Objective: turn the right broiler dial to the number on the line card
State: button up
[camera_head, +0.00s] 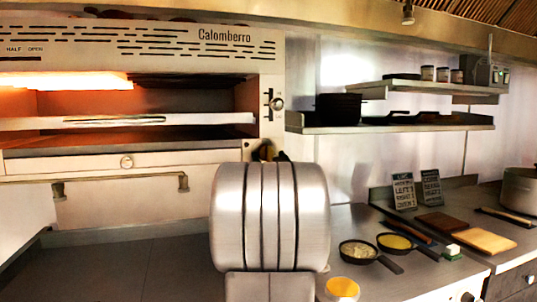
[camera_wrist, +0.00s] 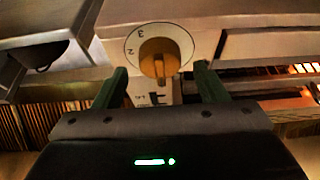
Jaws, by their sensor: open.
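The wrist view shows a round white dial plate (camera_wrist: 184,37) with the numbers 2 and 3 and an orange-brown knob (camera_wrist: 160,57). My gripper (camera_wrist: 160,69) is open, its two green fingers on either side of the knob in the picture; I see no contact. In the head view a small round dial (camera_head: 277,103) is on the broiler's (camera_head: 225,50) right front panel. My gripper's dark end (camera_head: 268,152) shows just below it, mostly hidden behind my arm. Two dark cards (camera_head: 404,191) (camera_head: 431,188) with white writing stand on the right counter; their numbers are too small to read surely.
The broiler glows orange inside at left. Two small pans (camera_head: 358,252) (camera_head: 394,242), wooden boards (camera_head: 485,241) and a yellow-topped bowl (camera_head: 342,289) are on the right counter. A shelf (camera_head: 390,129) holds dark pans above. The counter at lower left is clear.

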jog(key=shift+x, duration=0.75)
jog(key=c, duration=1)
